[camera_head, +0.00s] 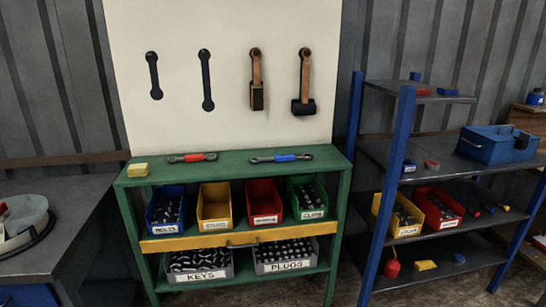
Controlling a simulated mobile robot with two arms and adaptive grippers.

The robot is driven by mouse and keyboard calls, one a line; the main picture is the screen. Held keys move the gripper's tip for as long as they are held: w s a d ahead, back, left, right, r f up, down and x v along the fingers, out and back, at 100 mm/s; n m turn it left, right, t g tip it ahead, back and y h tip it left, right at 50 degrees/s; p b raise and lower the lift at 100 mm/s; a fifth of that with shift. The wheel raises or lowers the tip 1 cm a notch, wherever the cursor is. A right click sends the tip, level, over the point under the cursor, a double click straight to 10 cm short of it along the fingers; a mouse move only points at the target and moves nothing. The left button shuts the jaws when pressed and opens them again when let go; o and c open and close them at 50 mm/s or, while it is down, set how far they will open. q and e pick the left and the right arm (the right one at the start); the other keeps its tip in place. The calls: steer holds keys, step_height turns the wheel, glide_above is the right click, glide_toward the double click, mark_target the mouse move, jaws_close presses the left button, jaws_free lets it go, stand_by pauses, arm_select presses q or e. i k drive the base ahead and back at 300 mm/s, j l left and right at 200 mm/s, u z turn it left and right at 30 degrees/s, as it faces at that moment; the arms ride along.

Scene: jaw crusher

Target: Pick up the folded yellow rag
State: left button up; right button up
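A small pale yellow folded-looking block (138,170) lies on the left end of the green bench top (230,163). A second, deeper yellow flat piece (425,265) lies on the bottom board of the blue-post shelf at the right, beside a small red object (392,268). Both are small in the picture, and I cannot tell for sure which is the folded rag. Neither is touched by a gripper. My left and right grippers are both out of view.
Two wrenches, one red-handled (192,158) and one blue-handled (281,158), lie on the bench top. Coloured bins (214,206) stand below. The blue-post shelf (393,170) is at the right, a grey table (70,215) at the left. Tools hang on the pale board (230,100).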

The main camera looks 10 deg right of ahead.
mark_target(139, 169)
steer(key=i+j+z, duration=0.15)
steer(key=i+j, duration=0.25)
steer(key=i+j+z, duration=0.15)
steer(key=i+j, duration=0.2)
steer(key=j, duration=0.3)
